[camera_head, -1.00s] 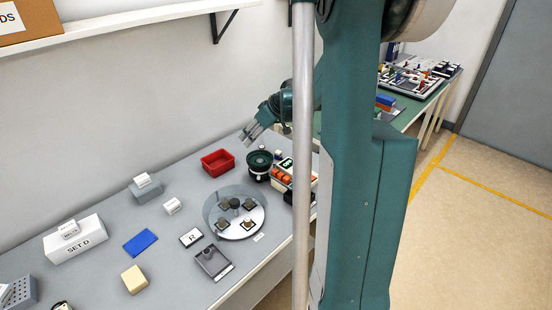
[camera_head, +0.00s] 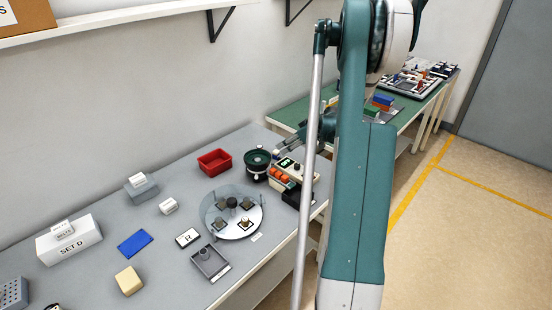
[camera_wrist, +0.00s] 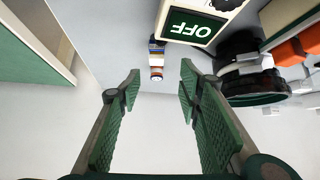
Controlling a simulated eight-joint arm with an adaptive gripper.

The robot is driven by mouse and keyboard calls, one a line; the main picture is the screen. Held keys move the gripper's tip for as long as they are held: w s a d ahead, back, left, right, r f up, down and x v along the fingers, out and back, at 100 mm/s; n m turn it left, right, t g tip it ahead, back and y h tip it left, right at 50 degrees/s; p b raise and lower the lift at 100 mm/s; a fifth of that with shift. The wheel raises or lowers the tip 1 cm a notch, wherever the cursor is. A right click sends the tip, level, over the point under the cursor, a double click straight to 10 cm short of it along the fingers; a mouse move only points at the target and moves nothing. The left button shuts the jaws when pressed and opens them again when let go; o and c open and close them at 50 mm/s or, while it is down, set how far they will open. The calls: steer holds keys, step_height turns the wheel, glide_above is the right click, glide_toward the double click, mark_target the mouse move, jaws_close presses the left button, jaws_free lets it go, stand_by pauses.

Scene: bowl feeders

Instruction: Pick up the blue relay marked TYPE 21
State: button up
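I cannot make out a relay marked TYPE 21 in either view; no such marking is readable. A small banded piece (camera_wrist: 156,60) in blue, white and orange stands just beyond my fingertips in the wrist view, and I cannot tell what it is. My gripper (camera_wrist: 160,84) is open, with nothing between its green-padded fingers. In the head view my gripper (camera_head: 282,150) is beside the white device with the OFF display (camera_head: 292,167), behind the round feeder. That display (camera_wrist: 199,27) shows at the top of the wrist view.
A black round feeder (camera_head: 256,160) stands left of the device. Orange pieces (camera_head: 281,175) sit at the device's front. A red bin (camera_head: 215,162), a round plate with several dark pieces (camera_head: 246,228) and a blue mat (camera_head: 135,243) lie further left. A green-topped table (camera_head: 290,112) stands behind.

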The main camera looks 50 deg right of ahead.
mark_target(276, 151)
steer(key=shift+s+d+f, duration=0.15)
steer(key=shift+d+f, duration=0.15)
steer(key=shift+d, duration=0.05)
steer(key=shift+x, duration=1.3)
steer(key=shift+b+x, duration=0.85)
steer(key=shift+x, duration=1.75)
steer(key=shift+r, duration=0.1)
steer(key=c, duration=1)
